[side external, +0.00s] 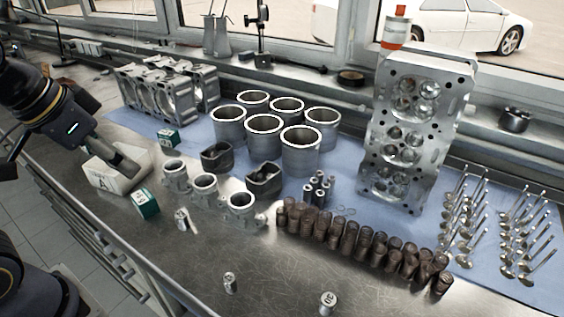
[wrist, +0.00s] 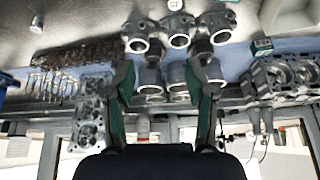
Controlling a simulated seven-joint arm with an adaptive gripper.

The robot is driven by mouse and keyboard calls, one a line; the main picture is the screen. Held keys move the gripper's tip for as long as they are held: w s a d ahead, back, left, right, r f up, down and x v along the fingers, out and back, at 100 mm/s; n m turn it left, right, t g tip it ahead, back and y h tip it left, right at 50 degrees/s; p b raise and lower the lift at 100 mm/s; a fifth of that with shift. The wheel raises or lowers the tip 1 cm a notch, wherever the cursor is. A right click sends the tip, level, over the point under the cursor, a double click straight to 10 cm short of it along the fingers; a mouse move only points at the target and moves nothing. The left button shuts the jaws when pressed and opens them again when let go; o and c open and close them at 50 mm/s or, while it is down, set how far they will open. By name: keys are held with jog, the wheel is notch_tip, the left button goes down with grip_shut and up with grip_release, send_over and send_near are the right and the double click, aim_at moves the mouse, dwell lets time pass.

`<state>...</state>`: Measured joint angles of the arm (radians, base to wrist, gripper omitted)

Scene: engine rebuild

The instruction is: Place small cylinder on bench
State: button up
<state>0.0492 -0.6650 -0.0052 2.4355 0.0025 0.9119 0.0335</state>
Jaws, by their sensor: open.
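Several small metal cylinders stand on the bare steel bench (side external: 200,255). One small cylinder (side external: 230,282) is near the front edge. A second, wider cylinder (side external: 328,303) with a dark marking on top is at the bottom of the side view. A third small cylinder (side external: 181,217) stands beside a thin piece, left of the flanged housings. I cannot tell which one the task means. My gripper (side external: 124,162) is above the left of the bench, near the white box. In the wrist view my gripper (wrist: 163,75) has its fingers wide apart with nothing between them.
A white box (side external: 118,182) and a green box (side external: 146,205) are below and beside my gripper. Flanged housings (side external: 206,188), large cylinder liners (side external: 300,152), a row of brown parts (side external: 350,238), valves (side external: 470,222) and a cylinder head (side external: 415,130) fill the back. Front bench is mostly clear.

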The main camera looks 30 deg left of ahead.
jog(key=shift+o, duration=0.5)
jog(key=shift+s+a+f+n, duration=0.35)
jog(key=shift+s+a+n, duration=0.2)
jog(key=shift+s, duration=0.25)
